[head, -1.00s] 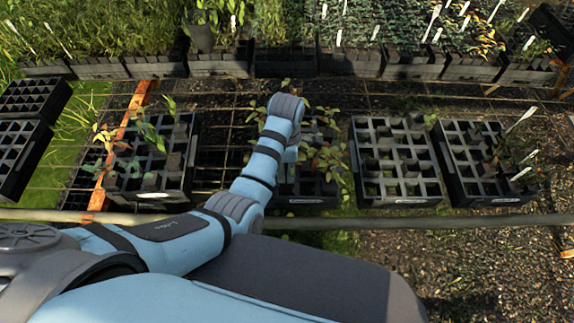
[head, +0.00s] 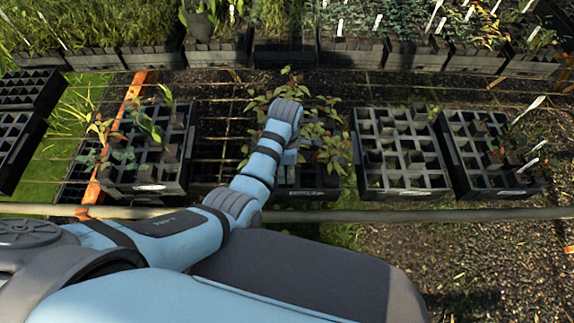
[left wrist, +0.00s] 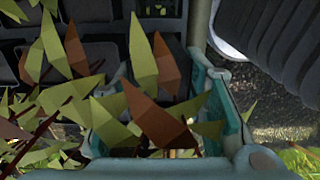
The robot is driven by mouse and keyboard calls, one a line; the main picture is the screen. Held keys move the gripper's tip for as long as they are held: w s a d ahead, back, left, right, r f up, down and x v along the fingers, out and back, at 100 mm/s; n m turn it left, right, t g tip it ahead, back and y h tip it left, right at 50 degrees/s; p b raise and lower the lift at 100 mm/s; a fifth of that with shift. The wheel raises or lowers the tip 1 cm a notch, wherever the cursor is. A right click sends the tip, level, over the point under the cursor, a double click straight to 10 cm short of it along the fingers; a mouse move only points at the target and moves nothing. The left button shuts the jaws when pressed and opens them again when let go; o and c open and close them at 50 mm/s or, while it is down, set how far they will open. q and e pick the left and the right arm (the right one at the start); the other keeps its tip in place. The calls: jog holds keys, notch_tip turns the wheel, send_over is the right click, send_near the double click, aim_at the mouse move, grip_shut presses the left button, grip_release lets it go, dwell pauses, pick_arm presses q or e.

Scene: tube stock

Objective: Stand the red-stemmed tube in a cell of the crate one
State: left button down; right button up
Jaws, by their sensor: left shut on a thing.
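My left gripper (left wrist: 158,105) shows in the left wrist view, with teal fingers on both sides of a plant with green and red-brown leaves (left wrist: 145,70). It is shut on this plant's tube; the leaves hide the stem and most of the tube. In the head view my arm hides most of the gripper above the middle crate (head: 305,192). Leafy plants (head: 325,150) spread around the wrist there. I cannot tell how far the held tube is above the cells, nor which crate is crate one.
A crate with a few plants (head: 150,188) stands to the left. A mostly empty crate (head: 405,192) and another crate with white labels (head: 492,192) stand to the right. A row of planted trays lines the back. A rail (head: 400,217) runs along the front.

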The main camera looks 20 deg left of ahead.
pick_arm(q)
jog(key=shift+f+b, duration=1)
jog(key=shift+f, duration=0.8)
jog(key=shift+f, duration=0.15)
jog(key=c, duration=0.9)
grip_release()
jog(key=shift+s, duration=0.1)
